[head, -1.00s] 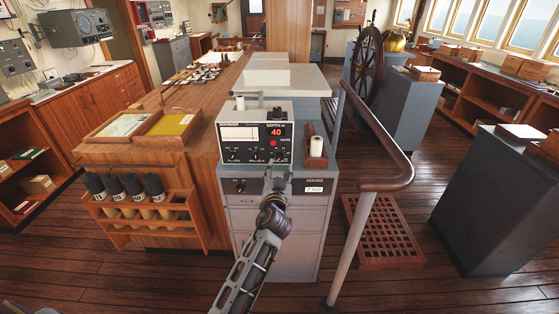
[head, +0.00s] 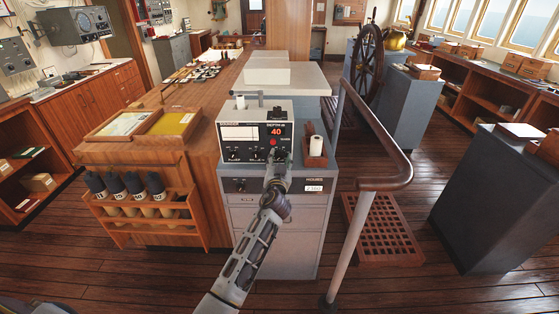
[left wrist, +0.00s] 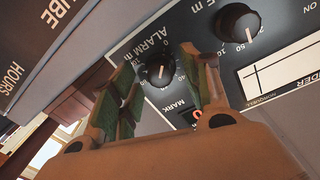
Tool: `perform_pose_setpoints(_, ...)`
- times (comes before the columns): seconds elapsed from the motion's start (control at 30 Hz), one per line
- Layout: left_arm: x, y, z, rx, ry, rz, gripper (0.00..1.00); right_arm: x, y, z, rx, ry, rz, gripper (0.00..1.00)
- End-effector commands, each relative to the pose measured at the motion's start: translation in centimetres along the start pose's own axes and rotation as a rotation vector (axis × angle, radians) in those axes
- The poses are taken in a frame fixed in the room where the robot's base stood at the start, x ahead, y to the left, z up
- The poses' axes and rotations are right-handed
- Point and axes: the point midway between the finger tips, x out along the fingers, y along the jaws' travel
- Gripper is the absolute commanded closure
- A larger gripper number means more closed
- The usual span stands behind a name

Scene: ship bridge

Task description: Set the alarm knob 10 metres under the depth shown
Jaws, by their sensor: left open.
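The grey echo sounder (head: 228,151) stands on a grey cabinet, and its red depth display (head: 275,131) reads 40. My left gripper (head: 277,159) is at the lower right of the sounder's front panel and hides the alarm knob there. In the left wrist view the black alarm knob (left wrist: 160,70) sits beside the label "ALARM m". The open fingers of my left gripper (left wrist: 163,60) are on either side of it; I cannot tell whether they touch it. The knob has a white pointer mark, but its exact setting is too small to read. My right gripper is not in view.
A larger black knob (left wrist: 238,23) is close to the right finger in the left wrist view. A white roll in a wooden holder (head: 316,149) stands right of the sounder. A wooden handrail (head: 383,150) runs along the cabinet's right side.

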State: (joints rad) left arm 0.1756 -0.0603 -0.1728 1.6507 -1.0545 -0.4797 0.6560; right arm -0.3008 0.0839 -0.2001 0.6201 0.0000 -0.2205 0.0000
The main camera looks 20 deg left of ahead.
Motion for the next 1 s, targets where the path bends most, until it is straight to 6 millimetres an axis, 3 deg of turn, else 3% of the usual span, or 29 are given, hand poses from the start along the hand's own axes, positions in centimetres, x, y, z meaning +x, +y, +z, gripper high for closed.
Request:
perform_pose_setpoints(0.17, 0.0, -0.01, 0.0, 0.0, 0.0, 0.0, 0.53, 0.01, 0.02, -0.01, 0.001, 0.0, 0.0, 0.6)
perform_pose_setpoints(0.53, -0.02, 0.0, -0.01, 0.0, 0.0, 0.0, 0.99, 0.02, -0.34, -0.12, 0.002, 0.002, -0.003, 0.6)
perform_pose_setpoints(1.0, -0.02, 0.01, -0.06, 0.066, -0.002, 0.002, 1.0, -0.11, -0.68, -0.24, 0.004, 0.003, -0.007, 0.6)
